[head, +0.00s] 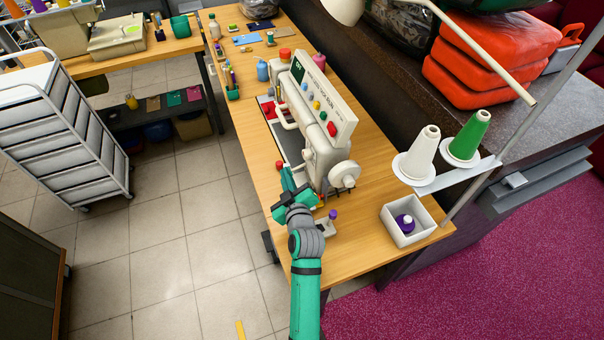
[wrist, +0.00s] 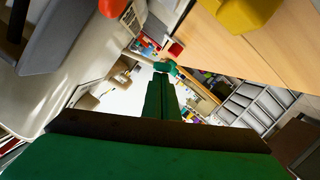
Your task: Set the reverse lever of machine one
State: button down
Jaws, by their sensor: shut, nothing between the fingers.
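A white sewing machine (head: 318,140) stands on the wooden table, with a panel of coloured buttons (head: 322,100) along its top. I cannot tell which part is its reverse lever. A red knob (head: 280,165) shows left of its base, and a purple-topped knob (head: 332,214) stands on a small plate near its right end. My gripper (head: 286,176) is at the near left side of the machine, close to its body; I cannot tell whether it touches. In the wrist view the green fingers (wrist: 160,82) are together and empty, with a pale machine surface (wrist: 60,80) at left.
A white bin (head: 409,222) with a purple spool sits at the table's right corner. Thread cones (head: 417,155) stand on a bracket above it. Bottles and small items lie toward the table's far end.

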jog(key=shift+d+f, duration=0.1)
jog(key=shift+f, duration=0.05)
dwell(0.3)
jog(key=s+d+r, duration=0.1)
jog(key=s+r, duration=0.4)
jog(key=s, duration=0.5)
jog(key=shift+d+r, duration=0.15)
jog(key=shift+r, duration=0.2)
jog(key=shift+s, duration=0.1)
